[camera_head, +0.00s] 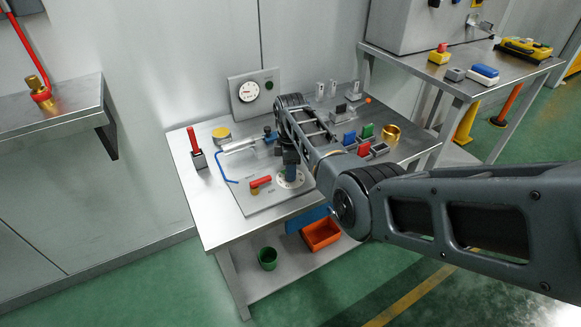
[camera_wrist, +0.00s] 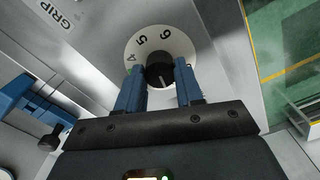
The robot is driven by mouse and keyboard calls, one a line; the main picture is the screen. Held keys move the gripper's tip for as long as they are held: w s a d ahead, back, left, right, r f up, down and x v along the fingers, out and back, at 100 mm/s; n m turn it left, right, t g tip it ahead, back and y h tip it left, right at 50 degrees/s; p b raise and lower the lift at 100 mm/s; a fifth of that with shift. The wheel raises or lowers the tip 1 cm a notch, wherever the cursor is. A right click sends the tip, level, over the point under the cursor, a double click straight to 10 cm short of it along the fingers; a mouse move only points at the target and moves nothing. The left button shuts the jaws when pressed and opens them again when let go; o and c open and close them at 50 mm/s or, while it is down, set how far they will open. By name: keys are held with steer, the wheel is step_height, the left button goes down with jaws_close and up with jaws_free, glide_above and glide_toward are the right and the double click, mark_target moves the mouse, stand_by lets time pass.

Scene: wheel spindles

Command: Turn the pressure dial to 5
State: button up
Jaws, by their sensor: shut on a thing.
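The pressure dial is a white disc (camera_wrist: 183,45) with dark numerals around a black knob (camera_wrist: 159,71). In the wrist view, 4 and 5 show at its left and more numerals show toward the top and right. My gripper (camera_wrist: 160,78) has its blue fingers on either side of the knob and is shut on it. A short pale mark shows on the knob; which numeral it points to is unclear. In the head view the disc (camera_head: 291,180) lies on a grey panel, and my gripper (camera_head: 290,170) stands over it, hiding the knob.
A red-handled valve (camera_head: 261,182) and blue pipe (camera_head: 222,170) are left of the dial. A round gauge (camera_head: 249,91) stands behind on a grey plate. Red and green blocks (camera_head: 366,131) sit to the right. An orange bin (camera_head: 321,233) and green cup (camera_head: 267,258) are on the lower shelf.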

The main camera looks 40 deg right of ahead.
steer(key=m, duration=0.4)
steer(key=shift+m, duration=0.4)
steer(key=m, duration=0.3)
steer(key=shift+m+p, duration=0.3)
steer(key=m, duration=0.4)
steer(key=shift+m, duration=0.3)
steer(key=m, duration=0.3)
steer(key=shift+m, duration=0.3)
steer(key=m, duration=1.2)
steer(key=shift+m+b, duration=0.3)
steer(key=shift+b, duration=0.05)
steer(key=shift+m, duration=1.9)
